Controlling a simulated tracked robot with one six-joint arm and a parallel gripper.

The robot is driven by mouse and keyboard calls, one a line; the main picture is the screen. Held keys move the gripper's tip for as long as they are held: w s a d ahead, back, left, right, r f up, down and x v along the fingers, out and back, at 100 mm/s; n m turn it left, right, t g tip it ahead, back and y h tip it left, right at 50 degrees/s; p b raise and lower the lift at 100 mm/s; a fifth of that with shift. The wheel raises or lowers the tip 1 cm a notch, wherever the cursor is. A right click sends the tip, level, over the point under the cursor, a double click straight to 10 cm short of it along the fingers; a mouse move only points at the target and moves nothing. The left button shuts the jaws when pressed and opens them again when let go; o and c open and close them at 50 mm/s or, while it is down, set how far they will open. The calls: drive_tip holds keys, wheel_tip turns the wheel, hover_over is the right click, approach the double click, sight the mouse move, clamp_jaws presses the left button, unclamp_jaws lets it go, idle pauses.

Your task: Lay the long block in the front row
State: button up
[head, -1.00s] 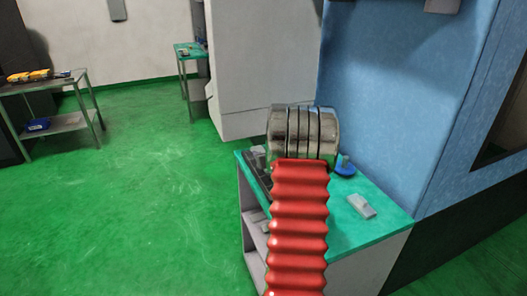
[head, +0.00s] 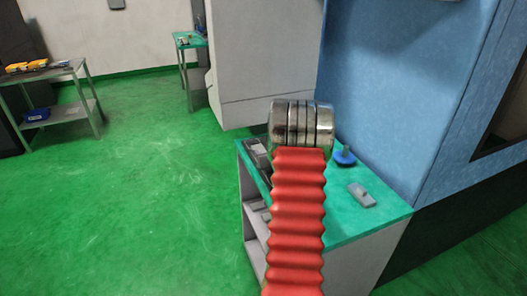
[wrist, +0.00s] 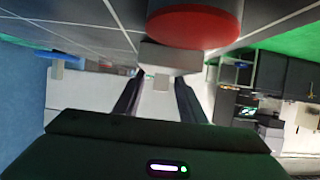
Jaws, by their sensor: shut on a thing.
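In the wrist view my gripper (wrist: 159,77) has two dark fingers closed on a pale grey block (wrist: 170,57) at their tips. The block lies crosswise over the fingers, with its wide side showing. I cannot tell its full length. In the head view my gripper and the held block are hidden behind my red and metal arm. A dark tray or rack (head: 257,154) lies at the left end of the green-topped bench (head: 340,222), partly covered by my arm. Its rows cannot be made out.
A blue round thing with an upright stem (head: 344,156) and a loose grey block (head: 361,195) stand on the bench, right of my arm. A blue machine wall (head: 400,90) rises behind it. A metal table (head: 50,75) stands far left. Open green floor (head: 150,190) lies between.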

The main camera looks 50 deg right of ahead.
drive_tip(key=o, duration=1.5)
drive_tip(key=shift+c, duration=0.2)
drive_tip(key=shift+f, duration=0.1)
wheel_tip(320, 180, up, 11)
idle(0.4)
idle(0.5)
